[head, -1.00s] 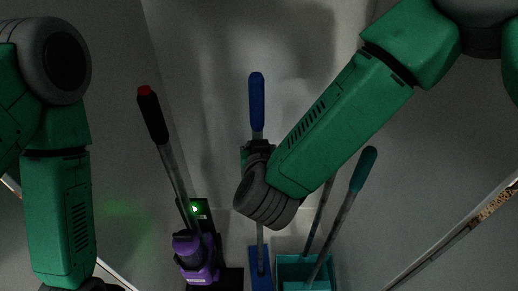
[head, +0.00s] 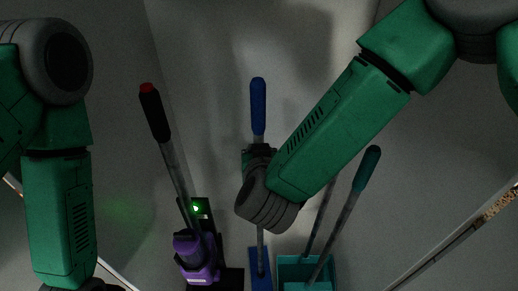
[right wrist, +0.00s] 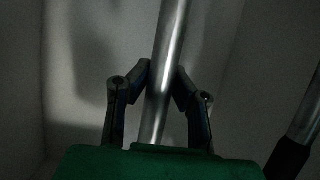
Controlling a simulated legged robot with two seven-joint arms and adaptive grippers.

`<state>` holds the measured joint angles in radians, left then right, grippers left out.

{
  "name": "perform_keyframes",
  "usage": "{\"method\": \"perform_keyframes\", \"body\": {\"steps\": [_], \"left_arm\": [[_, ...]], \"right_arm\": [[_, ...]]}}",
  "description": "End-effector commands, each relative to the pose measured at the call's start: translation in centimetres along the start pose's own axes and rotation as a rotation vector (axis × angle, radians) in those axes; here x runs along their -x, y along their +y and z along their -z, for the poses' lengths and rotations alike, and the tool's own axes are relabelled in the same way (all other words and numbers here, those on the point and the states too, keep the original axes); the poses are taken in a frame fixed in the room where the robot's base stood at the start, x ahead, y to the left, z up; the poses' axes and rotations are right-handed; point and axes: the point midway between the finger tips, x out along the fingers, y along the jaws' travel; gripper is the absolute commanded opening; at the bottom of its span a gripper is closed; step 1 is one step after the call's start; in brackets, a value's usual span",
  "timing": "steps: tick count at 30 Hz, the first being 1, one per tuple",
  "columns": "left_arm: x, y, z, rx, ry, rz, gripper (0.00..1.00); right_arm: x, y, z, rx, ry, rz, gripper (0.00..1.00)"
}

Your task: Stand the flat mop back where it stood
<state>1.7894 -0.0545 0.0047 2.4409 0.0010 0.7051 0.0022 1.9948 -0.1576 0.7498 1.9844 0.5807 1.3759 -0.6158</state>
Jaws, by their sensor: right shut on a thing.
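The flat mop has a blue grip (head: 258,105), a grey metal pole and a blue flat head (head: 260,268) low in the head view. It looks close to upright. My right gripper (head: 258,152) is at the pole just below the blue grip, partly hidden by my own wrist. In the right wrist view the gripper (right wrist: 164,85) has one finger on each side of the metal pole (right wrist: 165,70), shut on it. Whether the mop head touches the floor is unclear. My left arm is at the left; its gripper is out of view.
Left of the mop stands a purple appliance (head: 196,258) beside a black pole with a red tip (head: 153,112) and a green light. Right of it is a teal bin (head: 326,270) with teal-handled tools (head: 366,168). A pale wall is behind.

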Motion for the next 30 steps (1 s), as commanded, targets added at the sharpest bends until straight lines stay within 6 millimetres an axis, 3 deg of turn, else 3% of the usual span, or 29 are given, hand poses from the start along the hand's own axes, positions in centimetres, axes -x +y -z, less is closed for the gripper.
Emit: {"method": "perform_keyframes", "body": {"steps": [10,11,12,13,30], "left_arm": [[-0.02,0.0,0.0,0.0,0.0,0.0,0.43],[-0.02,0.0,0.0,0.0,0.0,0.0,0.43],[-0.02,0.0,0.0,0.0,0.0,0.0,0.43],[-0.02,0.01,0.0,0.0,0.0,0.0,0.43],[0.29,0.02,-0.18,0.0,0.002,0.0,0.43]], "right_arm": [[-0.03,0.09,0.04,-0.001,0.002,0.0,0.0],[-0.04,0.08,0.04,-0.001,0.003,0.0,0.22],[-0.04,0.07,0.04,-0.001,0.002,0.0,0.36],[-0.04,0.05,0.03,-0.001,0.002,0.0,0.39],[0.13,0.04,0.32,-0.001,-0.001,0.0,0.39]]}}
